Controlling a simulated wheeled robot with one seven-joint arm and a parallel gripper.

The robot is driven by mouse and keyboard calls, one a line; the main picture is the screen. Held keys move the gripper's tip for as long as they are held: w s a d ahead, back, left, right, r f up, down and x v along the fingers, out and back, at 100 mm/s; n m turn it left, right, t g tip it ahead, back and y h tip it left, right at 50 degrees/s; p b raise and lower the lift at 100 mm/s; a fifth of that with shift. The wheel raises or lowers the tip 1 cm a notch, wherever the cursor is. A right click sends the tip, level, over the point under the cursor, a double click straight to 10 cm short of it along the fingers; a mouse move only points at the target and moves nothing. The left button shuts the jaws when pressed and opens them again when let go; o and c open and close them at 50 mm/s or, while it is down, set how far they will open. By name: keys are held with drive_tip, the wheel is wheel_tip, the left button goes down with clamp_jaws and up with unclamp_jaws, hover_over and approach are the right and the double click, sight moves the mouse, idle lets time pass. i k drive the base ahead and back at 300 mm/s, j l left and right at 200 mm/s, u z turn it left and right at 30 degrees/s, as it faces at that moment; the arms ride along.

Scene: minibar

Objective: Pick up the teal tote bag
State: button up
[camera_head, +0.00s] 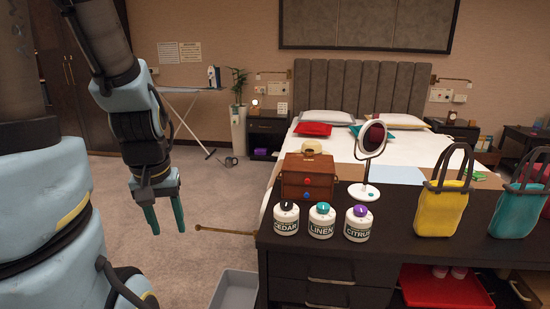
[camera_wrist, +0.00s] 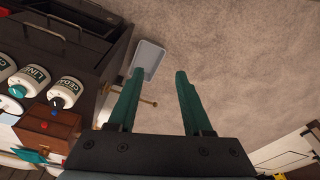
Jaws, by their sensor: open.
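The teal tote bag (camera_head: 515,209) stands upright on the dark counter (camera_head: 400,222) at the far right of the head view, with dark handles raised. A yellow tote bag (camera_head: 440,210) stands just left of it. My gripper (camera_head: 167,217) hangs over the carpet at the left, well away from the bag, pointing down. In the wrist view my gripper (camera_wrist: 156,85) is open, with nothing between its green fingers. I cannot see the teal bag in the wrist view.
Three labelled jars, including the cedar jar (camera_head: 286,220), stand on the counter's left part. A brown box (camera_head: 307,178) and a round mirror (camera_head: 362,190) stand behind them. A grey bin (camera_head: 234,290) is on the floor left of the counter. Carpet (camera_head: 190,250) is clear beneath my gripper.

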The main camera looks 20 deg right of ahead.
sight(518, 209)
drive_tip(key=k+l, duration=0.15)
drive_tip(key=l, duration=0.3)
drive_tip(key=k+l+u, duration=0.15)
drive_tip(key=l, duration=0.25)
drive_tip(key=k+l, duration=0.15)
drive_tip(key=l, duration=0.3)
drive_tip(key=k+l+u, duration=0.15)
drive_tip(key=l, duration=0.25)
drive_tip(key=k+l, duration=0.2)
drive_tip(key=l, duration=0.2)
drive_tip(key=k+l+u, duration=0.15)
drive_tip(key=l, duration=0.75)
drive_tip(key=i+l, duration=0.15)
drive_tip(key=l, duration=0.4)
